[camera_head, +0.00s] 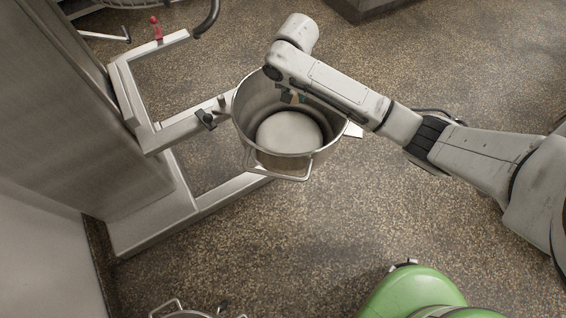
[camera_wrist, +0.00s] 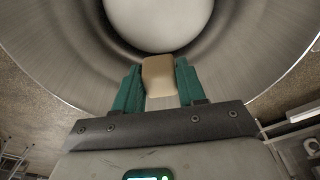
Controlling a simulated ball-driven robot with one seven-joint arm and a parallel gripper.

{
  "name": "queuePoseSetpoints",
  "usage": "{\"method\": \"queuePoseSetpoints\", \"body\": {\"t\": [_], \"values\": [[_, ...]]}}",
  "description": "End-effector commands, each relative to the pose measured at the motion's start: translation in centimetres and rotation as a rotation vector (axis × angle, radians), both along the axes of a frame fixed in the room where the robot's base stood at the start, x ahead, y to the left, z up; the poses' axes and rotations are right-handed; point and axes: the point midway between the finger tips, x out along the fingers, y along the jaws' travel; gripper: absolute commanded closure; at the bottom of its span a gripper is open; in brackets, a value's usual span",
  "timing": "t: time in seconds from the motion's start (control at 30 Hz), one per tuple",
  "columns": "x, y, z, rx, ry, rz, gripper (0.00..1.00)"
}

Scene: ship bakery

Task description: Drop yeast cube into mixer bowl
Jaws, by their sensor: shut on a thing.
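The mixer bowl (camera_head: 246,128) is a round steel bowl with a wire handle at its front, held by the mixer's frame. A pale round mass of dough (camera_head: 290,132) lies in it. My gripper (camera_head: 291,98) reaches over the bowl's far side, inside the rim as seen from above. In the wrist view my gripper (camera_wrist: 159,84) has its two green fingers shut on the tan yeast cube (camera_wrist: 158,70). The bowl wall (camera_wrist: 240,65) and the dough (camera_wrist: 158,22) show beyond the cube. In the head view the cube is small and mostly hidden by my wrist.
The steel mixer frame (camera_head: 185,128) with a red knob (camera_head: 156,28) stands at the left beside a large metal housing (camera_head: 50,100). Another steel vessel with handles (camera_head: 185,313) shows at the bottom edge. A green rounded object (camera_head: 415,292) is at the lower right. Speckled floor lies open around the bowl.

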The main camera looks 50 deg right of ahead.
Motion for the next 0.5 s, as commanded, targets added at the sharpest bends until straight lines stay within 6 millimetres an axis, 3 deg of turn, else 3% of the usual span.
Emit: {"method": "queuePoseSetpoints", "body": {"t": [0.07, 0.1, 0.4, 0.5], "values": [[0.00, 0.00, 0.04, 0.000, 0.000, 0.000, 0.89], [0.00, 0.00, 0.04, 0.000, 0.000, 0.000, 0.59], [0.01, 0.01, 0.02, 0.000, 0.000, 0.000, 0.30], [0.01, 0.01, 0.02, 0.000, 0.000, 0.000, 0.30]]}}
